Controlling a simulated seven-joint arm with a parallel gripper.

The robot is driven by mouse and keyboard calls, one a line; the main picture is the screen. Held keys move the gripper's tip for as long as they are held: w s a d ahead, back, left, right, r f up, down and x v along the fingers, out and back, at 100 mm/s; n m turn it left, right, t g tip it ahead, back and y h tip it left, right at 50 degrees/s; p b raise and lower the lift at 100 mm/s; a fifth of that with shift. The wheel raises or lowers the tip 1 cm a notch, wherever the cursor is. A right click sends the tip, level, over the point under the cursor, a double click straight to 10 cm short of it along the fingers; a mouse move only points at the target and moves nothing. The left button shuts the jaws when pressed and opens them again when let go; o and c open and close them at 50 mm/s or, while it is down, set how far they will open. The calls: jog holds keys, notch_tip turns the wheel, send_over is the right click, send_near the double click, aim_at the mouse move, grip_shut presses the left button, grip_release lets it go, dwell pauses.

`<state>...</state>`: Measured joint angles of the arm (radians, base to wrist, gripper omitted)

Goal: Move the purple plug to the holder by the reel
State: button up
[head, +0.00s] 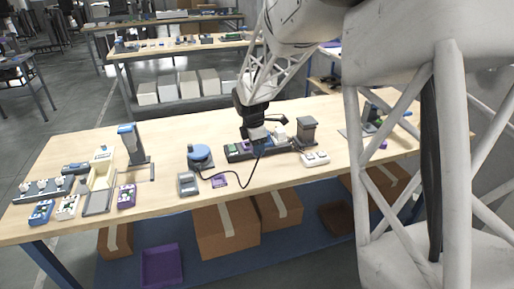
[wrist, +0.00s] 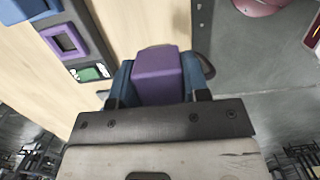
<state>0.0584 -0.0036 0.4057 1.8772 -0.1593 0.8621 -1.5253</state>
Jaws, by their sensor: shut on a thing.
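My gripper (wrist: 158,88) is shut on the purple plug (wrist: 158,72), which sits between its two blue fingers in the wrist view. In the head view my gripper (head: 257,138) hangs over the dark rack (head: 262,152) near the middle of the table, and the plug cannot be made out there. The rack shows a green-marked place and a purple-framed place (wrist: 65,42) in the wrist view. The blue-topped round reel (head: 200,153) stands left of the rack. A small purple holder (head: 219,181) lies on the table in front of the reel.
A black cable (head: 236,182) loops from near the reel up towards my gripper. A grey device (head: 187,184) lies in front of the reel. A grey post (head: 306,130) and a white strip (head: 315,159) are to the right. Bare table lies left of the reel.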

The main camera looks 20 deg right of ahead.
jog(key=shift+r, duration=1.4)
jog(key=shift+a, duration=0.2)
dwell(0.4)
jog(key=shift+w+a, duration=0.95)
jog(key=shift+a, duration=6)
jog(key=shift+d+f, duration=0.1)
jog(key=shift+f, duration=5.5)
jog(key=shift+f, duration=0.3)
